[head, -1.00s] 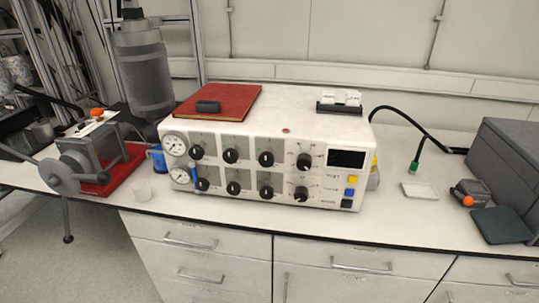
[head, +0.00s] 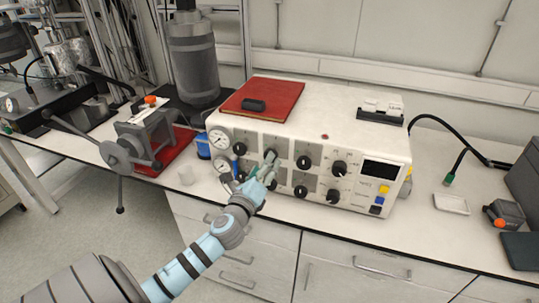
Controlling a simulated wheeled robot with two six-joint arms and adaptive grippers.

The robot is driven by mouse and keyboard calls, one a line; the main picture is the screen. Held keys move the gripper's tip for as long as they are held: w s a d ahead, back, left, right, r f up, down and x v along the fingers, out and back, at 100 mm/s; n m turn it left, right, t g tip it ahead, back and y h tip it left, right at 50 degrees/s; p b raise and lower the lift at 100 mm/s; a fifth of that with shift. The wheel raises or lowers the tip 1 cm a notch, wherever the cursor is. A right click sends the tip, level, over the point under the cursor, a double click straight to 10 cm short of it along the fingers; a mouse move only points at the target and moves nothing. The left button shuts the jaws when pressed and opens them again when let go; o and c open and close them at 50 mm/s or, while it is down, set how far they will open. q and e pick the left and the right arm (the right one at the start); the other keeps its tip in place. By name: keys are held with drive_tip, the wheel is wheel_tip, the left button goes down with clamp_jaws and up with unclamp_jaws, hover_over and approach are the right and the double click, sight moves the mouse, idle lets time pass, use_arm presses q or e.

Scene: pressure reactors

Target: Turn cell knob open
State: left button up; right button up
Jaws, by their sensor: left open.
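The white control box (head: 352,140) stands on the bench with two rows of black knobs on its front. Visible upper knobs are the left one (head: 239,149), one right of the gripper (head: 303,162) and the far right one (head: 339,168). Lower knobs show to the right of the gripper (head: 300,192) and at the far right (head: 333,196). The labels are too small to read, so I cannot tell which is the cell knob. My left gripper (head: 268,168) is open in front of the panel, covering the second knob column; contact is unclear. My right gripper is out of view.
A white tray (head: 451,204) lies right on the bench.

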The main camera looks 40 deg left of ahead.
use_arm(q)
drive_tip(key=x, duration=0.5)
drive_tip(key=shift+w, duration=0.35)
drive_tip(key=c, duration=1.1)
drive_tip(key=shift+c, duration=0.2)
